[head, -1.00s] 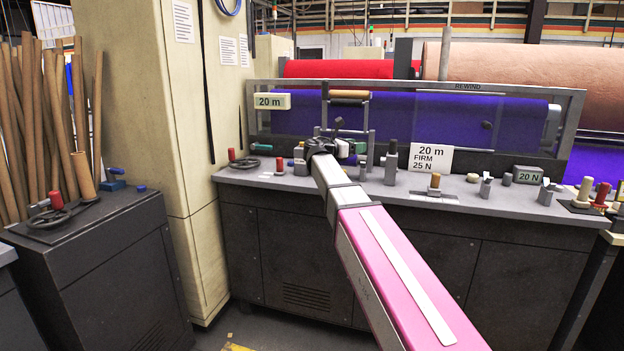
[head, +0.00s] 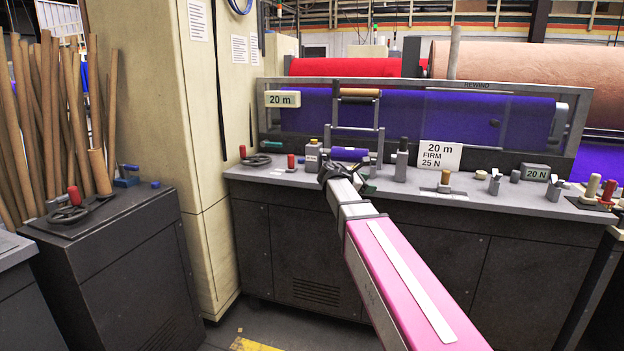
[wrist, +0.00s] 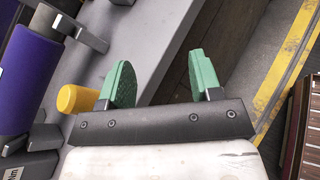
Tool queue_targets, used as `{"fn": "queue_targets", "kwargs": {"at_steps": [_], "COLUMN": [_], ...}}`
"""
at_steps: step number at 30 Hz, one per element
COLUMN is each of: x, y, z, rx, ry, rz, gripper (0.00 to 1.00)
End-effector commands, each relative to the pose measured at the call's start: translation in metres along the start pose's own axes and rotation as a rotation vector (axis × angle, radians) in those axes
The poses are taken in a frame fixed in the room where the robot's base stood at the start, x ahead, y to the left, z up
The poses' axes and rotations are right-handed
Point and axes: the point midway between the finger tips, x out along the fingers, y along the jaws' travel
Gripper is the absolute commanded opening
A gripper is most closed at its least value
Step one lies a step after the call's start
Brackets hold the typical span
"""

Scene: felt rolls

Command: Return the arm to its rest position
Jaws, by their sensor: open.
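My gripper (head: 348,180) is at the end of my pink and white arm, just in front of the bench's front edge in the head view. In the wrist view its two green fingers (wrist: 163,80) stand apart with nothing between them. A small purple roll (head: 350,154) lies in a stand on the bench, just behind the gripper; a purple roll (wrist: 26,78) also shows at the left of the wrist view. A yellow knob (wrist: 77,99) appears beside the left finger, but I cannot tell if they touch.
The grey bench (head: 285,178) carries several knobs, a handwheel (head: 256,160) and a card (head: 440,155) reading 20 m, FIRM, 25 N. A dark cabinet (head: 130,265) and cardboard tubes (head: 60,110) stand at the left. The floor before the bench is partly free.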

Motion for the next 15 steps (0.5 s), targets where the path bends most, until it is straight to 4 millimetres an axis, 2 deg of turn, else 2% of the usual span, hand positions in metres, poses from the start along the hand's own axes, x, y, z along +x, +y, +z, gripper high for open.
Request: {"fn": "queue_targets", "kwargs": {"at_steps": [1,5,8,12,15], "x": [0.006,0.023,0.032,0.034,0.027], "y": [-0.020,-0.072,-0.122,-0.191,-0.238], "z": [-0.014,-0.059,-0.099,-0.150,-0.181], "rx": [0.047,0.240,0.426,0.702,0.899], "ry": [0.043,0.185,0.303,0.434,0.496], "rz": [-0.022,-0.116,-0.234,-0.447,-0.629], "gripper": [0.58,0.58,0.58,0.58,0.58]}}
